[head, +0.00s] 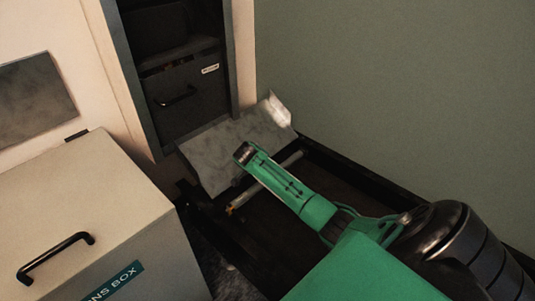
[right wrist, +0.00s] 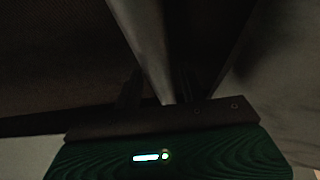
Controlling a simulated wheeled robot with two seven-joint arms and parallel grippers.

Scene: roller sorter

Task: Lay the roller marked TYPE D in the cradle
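In the head view my right arm comes in from the lower right. Its gripper (head: 243,153) is above the lower part of a grey sloping plate (head: 215,160). The finger opening is hidden, so I cannot tell whether it is open or shut. A pale, blurred short piece (head: 279,110) is at the plate's upper right corner. A thin silvery bar (head: 265,184) with an orange end runs partly under my arm. No TYPE D marking is readable, and I cannot tell which part is the cradle. The right wrist view is dark, with a grey bar (right wrist: 143,45) crossing it. My left gripper is not in view.
A dark cabinet (head: 185,85) with a black handle and a small white label stands behind the plate. A beige box (head: 85,205) with a black handle and a partly visible sign ending in "NS BOX" is at left. A dark-framed bed (head: 320,165) borders the green wall.

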